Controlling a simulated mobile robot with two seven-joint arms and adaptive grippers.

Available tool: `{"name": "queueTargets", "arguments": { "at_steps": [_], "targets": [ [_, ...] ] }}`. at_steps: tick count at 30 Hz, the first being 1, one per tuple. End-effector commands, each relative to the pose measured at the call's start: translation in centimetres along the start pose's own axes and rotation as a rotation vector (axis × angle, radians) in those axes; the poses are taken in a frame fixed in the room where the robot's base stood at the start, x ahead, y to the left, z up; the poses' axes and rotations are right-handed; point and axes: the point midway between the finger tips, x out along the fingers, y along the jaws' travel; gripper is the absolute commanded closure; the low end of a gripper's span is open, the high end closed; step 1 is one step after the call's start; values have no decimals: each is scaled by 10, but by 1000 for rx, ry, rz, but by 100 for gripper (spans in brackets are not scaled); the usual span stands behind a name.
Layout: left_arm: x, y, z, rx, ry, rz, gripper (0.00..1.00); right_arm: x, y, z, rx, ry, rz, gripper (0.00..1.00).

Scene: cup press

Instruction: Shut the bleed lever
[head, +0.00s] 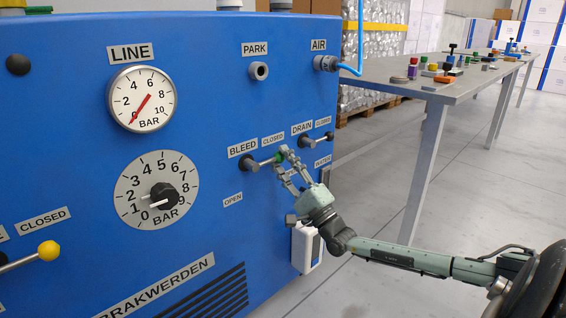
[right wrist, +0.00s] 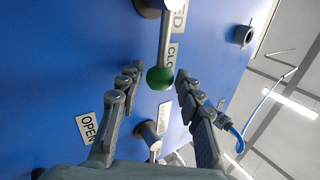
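The bleed lever (head: 264,161) is on the blue panel under the BLEED label (head: 242,148). Its rod runs roughly sideways to the right from a grey pivot to a green knob (head: 280,157). The CLOSED label (head: 273,139) is just above the rod and the OPEN label (head: 232,200) is below the pivot. My right gripper (head: 282,161) is at the knob with its fingers apart. In the right wrist view, the green knob (right wrist: 160,78) is between the open fingertips (right wrist: 157,73), close to the right finger with a gap on the left. My left gripper is out of view.
The drain lever (head: 318,139) is close by, up and to the right. A yellow-knobbed lever (head: 47,251) is at the far left. The line gauge (head: 142,99) and a dial (head: 156,190) are left of the bleed lever. A table (head: 437,85) with small objects stands beyond the panel.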

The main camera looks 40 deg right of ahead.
Motion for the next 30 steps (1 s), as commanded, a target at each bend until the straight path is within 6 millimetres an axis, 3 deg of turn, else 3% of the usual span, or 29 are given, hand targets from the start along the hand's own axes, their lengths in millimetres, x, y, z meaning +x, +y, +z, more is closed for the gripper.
{"name": "queueTargets", "arguments": {
  "at_steps": [8,21,30],
  "targets": [
    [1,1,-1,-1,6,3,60,-14,2,0,0,1,4,64],
    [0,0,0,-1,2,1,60,-101,1,0,0,0,4,64],
    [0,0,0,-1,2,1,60,-120,0,0,0,0,0,64]
  ]
}}
